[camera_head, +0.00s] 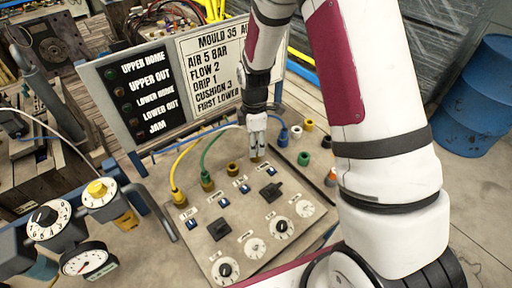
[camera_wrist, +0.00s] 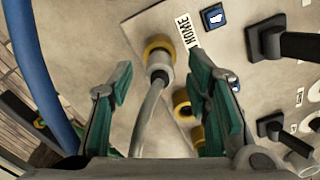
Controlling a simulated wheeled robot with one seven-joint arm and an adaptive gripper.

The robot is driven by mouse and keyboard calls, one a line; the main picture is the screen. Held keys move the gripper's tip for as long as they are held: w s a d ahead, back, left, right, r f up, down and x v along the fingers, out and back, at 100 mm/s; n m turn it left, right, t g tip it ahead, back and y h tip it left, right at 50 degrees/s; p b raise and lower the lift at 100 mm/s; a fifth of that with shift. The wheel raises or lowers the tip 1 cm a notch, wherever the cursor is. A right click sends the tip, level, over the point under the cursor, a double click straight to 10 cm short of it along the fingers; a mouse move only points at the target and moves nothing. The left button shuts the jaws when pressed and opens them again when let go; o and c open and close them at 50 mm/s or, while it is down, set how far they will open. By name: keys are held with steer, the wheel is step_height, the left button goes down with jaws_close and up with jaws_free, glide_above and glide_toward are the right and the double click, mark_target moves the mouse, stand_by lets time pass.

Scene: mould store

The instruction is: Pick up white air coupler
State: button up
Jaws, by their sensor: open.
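The white air coupler (camera_wrist: 159,62) shows in the wrist view, with its pale hose (camera_wrist: 147,115) running down the picture. Its tip is at a yellow ring on the panel, beside a HOME label. My gripper (camera_wrist: 163,88) is open, with one green-padded finger on each side of the hose; the coupler lies between and beyond the fingertips. In the head view my gripper (camera_head: 257,150) points down over the back of the sloping panel (camera_head: 222,228). There the coupler is mostly hidden by the gripper and I cannot make it out clearly.
A yellow hose (camera_head: 184,160) and a green hose (camera_head: 211,150) join the panel left of my gripper. A blue hose (camera_head: 283,134) and several small coloured caps lie to the right. Black knobs and dials cover the panel's front. A sign board (camera_head: 165,85) stands behind.

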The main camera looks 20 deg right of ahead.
steer(key=shift+f, duration=0.45)
jaws_close()
